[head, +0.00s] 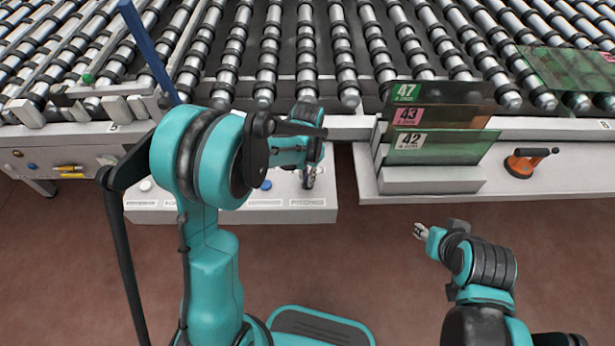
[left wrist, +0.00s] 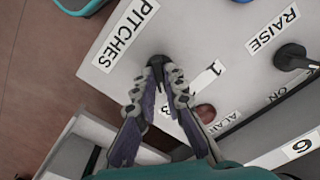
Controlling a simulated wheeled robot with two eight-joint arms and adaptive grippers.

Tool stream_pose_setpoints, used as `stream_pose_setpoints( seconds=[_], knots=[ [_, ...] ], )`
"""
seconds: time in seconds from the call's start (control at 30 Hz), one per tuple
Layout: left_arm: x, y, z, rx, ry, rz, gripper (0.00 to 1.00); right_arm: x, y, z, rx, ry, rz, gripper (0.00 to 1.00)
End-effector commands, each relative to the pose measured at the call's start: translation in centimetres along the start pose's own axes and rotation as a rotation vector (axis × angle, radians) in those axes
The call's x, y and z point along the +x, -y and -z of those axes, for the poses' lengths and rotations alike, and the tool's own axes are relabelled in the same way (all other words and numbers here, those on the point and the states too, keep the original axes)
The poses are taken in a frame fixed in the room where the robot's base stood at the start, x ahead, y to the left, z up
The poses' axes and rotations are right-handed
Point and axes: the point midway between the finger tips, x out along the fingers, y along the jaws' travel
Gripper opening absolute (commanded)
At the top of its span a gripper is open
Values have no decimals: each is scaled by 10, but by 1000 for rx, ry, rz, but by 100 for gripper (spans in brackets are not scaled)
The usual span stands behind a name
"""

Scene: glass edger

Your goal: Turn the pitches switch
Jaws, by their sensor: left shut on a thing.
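The pitches switch is a small black knob (left wrist: 158,62) on a white control panel (head: 250,215). The PITCHES label (left wrist: 124,33) is beside it, and position numbers including 1 and 3 are printed on its other side. In the left wrist view my left gripper (left wrist: 156,75) has its two fingertips closed around the knob, partly covering it. In the head view my left gripper (head: 308,180) points down at the panel's right end. My right gripper (head: 420,231) is apart from the panel, over the floor; its finger opening is too small to judge.
A second black knob (left wrist: 293,57) by the RAISE label and a red button (left wrist: 205,113) are close by on the panel. Roller conveyors (head: 290,50) run behind it. Glass sheets (head: 435,147) stand in a rack to the right, near an orange suction tool (head: 522,165).

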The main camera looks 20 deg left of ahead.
Motion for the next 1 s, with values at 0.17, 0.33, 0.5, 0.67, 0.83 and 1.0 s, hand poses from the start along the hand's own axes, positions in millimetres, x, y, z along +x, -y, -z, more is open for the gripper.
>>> stream_pose_setpoints(
  seconds=[0.17,0.33,0.5,0.67,0.83,1.0],
  knots=[
    [0,0,0,92,-1,0,0,0,0,0,0,0,0,40],
    [0,0,0,147,-1,1,0,0,0,0,0,0,0,40],
    [0,0,0,171,-1,1,0,0,0,0,0,0,0,40],
    [0,0,0,177,-1,1,0,0,0,0,0,0,0,40],
    [0,0,0,177,-1,1,0,0,0,0,0,0,0,40],
    [0,0,0,177,-1,1,31,0,0,0,0,0,0,40]
  ],
)
